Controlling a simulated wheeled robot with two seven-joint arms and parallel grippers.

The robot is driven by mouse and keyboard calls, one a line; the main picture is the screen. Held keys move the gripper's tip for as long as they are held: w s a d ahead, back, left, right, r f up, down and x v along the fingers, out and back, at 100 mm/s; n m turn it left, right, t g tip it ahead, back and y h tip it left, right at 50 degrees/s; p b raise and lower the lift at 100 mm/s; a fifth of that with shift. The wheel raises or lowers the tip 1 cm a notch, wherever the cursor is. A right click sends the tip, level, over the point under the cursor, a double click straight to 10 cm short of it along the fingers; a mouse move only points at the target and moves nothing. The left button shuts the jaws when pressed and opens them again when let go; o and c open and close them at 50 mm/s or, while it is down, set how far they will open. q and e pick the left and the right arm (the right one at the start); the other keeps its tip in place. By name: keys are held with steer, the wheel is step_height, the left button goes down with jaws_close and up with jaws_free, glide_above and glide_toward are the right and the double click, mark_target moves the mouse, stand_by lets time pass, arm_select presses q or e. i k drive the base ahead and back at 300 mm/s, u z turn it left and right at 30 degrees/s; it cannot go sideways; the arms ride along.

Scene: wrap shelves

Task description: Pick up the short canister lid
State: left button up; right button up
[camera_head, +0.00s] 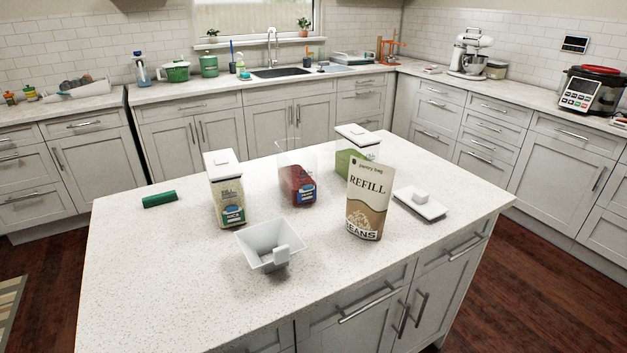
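A loose white square lid (420,203) with a raised knob lies flat on the island counter, right of the refill bag. An uncovered clear canister (297,163) holds dark red contents behind a blue label. A clear canister of pale contents (228,203), labelled rice, stands to its left under a white lid (221,163). A canister with green contents (347,161) stands behind the bag under another white lid (357,134). I cannot tell for certain which canister is the short one. Neither of my grippers is in view.
A beige refill bag (368,200) stands upright just left of the loose lid, partly hiding the green canister. A white scoop-like bowl (262,245) sits near the front. A green cylinder (159,199) lies at left. The island counter (150,270) is clear at front left.

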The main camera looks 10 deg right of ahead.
mark_target(430, 210)
steer(key=k, duration=0.5)
steer(key=z, duration=1.9)
steer(key=i, duration=1.25)
steer(key=u, duration=1.65)
